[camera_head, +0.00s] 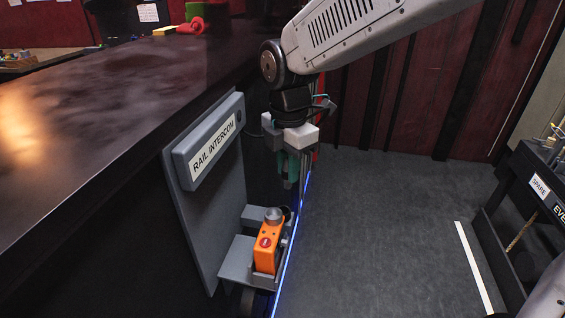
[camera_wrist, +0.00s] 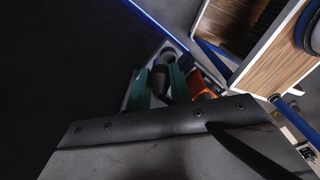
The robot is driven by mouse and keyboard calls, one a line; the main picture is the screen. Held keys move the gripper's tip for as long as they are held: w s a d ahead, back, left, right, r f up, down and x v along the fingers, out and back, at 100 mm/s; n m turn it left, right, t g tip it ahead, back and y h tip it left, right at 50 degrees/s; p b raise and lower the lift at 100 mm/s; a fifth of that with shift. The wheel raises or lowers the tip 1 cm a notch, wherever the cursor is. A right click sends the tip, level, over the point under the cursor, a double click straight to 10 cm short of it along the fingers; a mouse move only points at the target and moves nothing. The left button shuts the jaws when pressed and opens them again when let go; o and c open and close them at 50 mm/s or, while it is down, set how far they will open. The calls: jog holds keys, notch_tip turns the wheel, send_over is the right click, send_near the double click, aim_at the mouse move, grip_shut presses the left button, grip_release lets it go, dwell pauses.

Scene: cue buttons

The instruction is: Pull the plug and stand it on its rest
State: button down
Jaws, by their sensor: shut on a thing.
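My gripper (camera_head: 293,182) points down with teal fingers, above and slightly behind the orange block on the intercom's bracket. In the wrist view the fingers (camera_wrist: 159,88) are closed on a dark grey cylindrical piece (camera_wrist: 160,76), which appears to be the plug. In the head view the fingers mostly hide it. The orange block (camera_head: 266,248) has a round red label and a silver cylinder (camera_head: 273,215) on top. It sits on a grey bracket (camera_head: 236,262) below the panel marked RAIL INTERCOM (camera_head: 213,149). A dark round part (camera_head: 287,212) shows behind the silver cylinder; I cannot tell whether it is the rest.
The dark counter (camera_head: 90,120) fills the left, with the intercom panel on its side. A blue light strip (camera_head: 289,250) runs along the floor beside the bracket. A black cart (camera_head: 530,200) stands at the right. The grey floor between is clear.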

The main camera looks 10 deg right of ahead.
jog(key=shift+s+a+f+n, duration=0.2)
jog(key=shift+s+f+n, duration=0.2)
jog(key=shift+f, duration=0.2)
jog(key=shift+s+a+f+n, duration=0.2)
jog(key=shift+s+f+n, duration=0.2)
jog(key=shift+f, duration=0.25)
jog(key=shift+s+a+f+n, duration=0.2)
jog(key=shift+s+f+n, duration=0.15)
jog(key=shift+f, duration=0.25)
jog(key=shift+w+f, duration=0.1)
jog(key=shift+f, duration=1.5)
dwell(1.9)
jog(key=c, duration=1.2)
grip_release()
